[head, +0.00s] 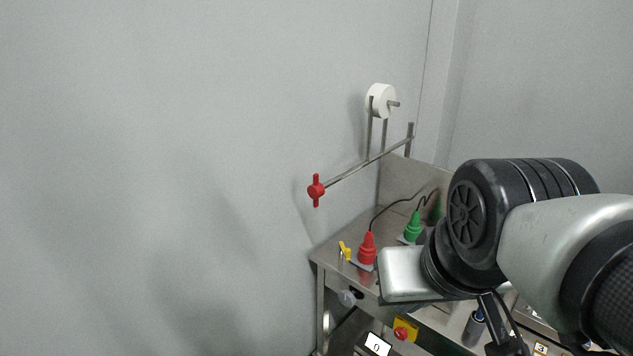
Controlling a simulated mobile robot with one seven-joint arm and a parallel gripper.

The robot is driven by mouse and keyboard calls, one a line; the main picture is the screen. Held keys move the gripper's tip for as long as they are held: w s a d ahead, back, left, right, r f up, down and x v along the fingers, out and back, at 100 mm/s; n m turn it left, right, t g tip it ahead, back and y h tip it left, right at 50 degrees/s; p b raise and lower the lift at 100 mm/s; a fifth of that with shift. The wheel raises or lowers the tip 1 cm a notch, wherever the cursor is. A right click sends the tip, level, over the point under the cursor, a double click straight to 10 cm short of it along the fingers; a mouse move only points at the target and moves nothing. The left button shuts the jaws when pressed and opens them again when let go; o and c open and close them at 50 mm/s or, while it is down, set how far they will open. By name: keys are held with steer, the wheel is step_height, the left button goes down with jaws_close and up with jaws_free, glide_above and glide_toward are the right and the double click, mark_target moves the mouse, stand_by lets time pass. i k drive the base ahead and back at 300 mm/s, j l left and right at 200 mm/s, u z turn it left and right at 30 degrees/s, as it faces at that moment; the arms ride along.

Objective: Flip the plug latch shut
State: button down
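A red plug (367,250) stands upright on the steel table, with a black cable rising from its top. A small yellow latch-like part (345,251) sits just left of it; it seems to stand tilted up, but it is too small to be sure. A green plug (412,229) stands behind and to the right, partly hidden by my arm. My gripper (497,325) seems to be the dark part below my wrist, right of the plugs and apart from them. Its fingertips cannot be made out.
The steel table (335,258) stands against the grey wall. A rod with a red handle (316,190) and a white roller (381,101) rise above it. A yellow-and-red switch (403,331) is at the table's front. My arm hides the table's right part.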

mark_target(346, 251)
steer(key=i+j+u, duration=0.1)
steer(key=i+j, duration=0.15)
steer(key=i, duration=0.15)
steer(key=i+j+u, duration=0.15)
steer(key=i, duration=0.25)
